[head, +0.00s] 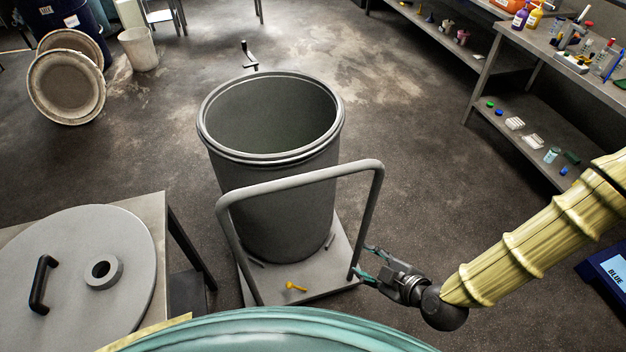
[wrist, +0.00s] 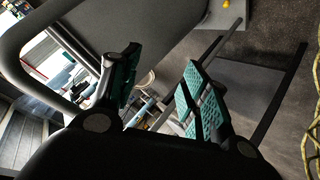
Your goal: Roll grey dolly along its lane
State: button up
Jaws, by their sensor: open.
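The grey dolly (head: 330,281) is a flat platform with an upright tubular push handle (head: 300,179) on its near side. A large open grey drum (head: 275,190) stands upright on it. My gripper (head: 363,262) is open, with teal finger pads, close beside the lower part of the handle's right post. I cannot tell whether a finger touches the post. In the wrist view, my gripper's (wrist: 160,78) two fingers are spread, with nothing clearly held between them. The handle's tube (wrist: 14,52) curves past at the left there. No lane marking is distinguishable.
A table with a round grey lid (head: 85,270) stands close left of the dolly. A shelved bench (head: 520,115) runs along the right. A white bucket (head: 139,48) and leaning round lids (head: 66,88) are at the back left. Floor beyond the drum is mostly clear, except a small black stand (head: 249,58).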

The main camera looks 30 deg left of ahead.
aim_at(309, 182)
jog(key=w+a+r+n+y+b, duration=0.15)
jog(key=a+r+n+y, duration=0.35)
jog(key=a+r+n, duration=0.85)
jog(key=shift+w+a+f+m+t+p, duration=0.1)
jog(key=shift+w+a+m+p, duration=0.45)
jog(key=shift+a, duration=0.85)
jog(key=shift+w+a+f+m+t+p, duration=0.1)
jog(key=shift+w+a+m+p, duration=0.25)
jog(key=shift+w+a+p, duration=0.7)
jog(key=shift+w+a+f+m+t+p, duration=0.1)
jog(key=shift+w+a+m+p, duration=0.25)
jog(key=shift+a, duration=1.35)
jog(key=shift+s, duration=0.1)
jog(key=shift+c, duration=0.3)
grip_shut()
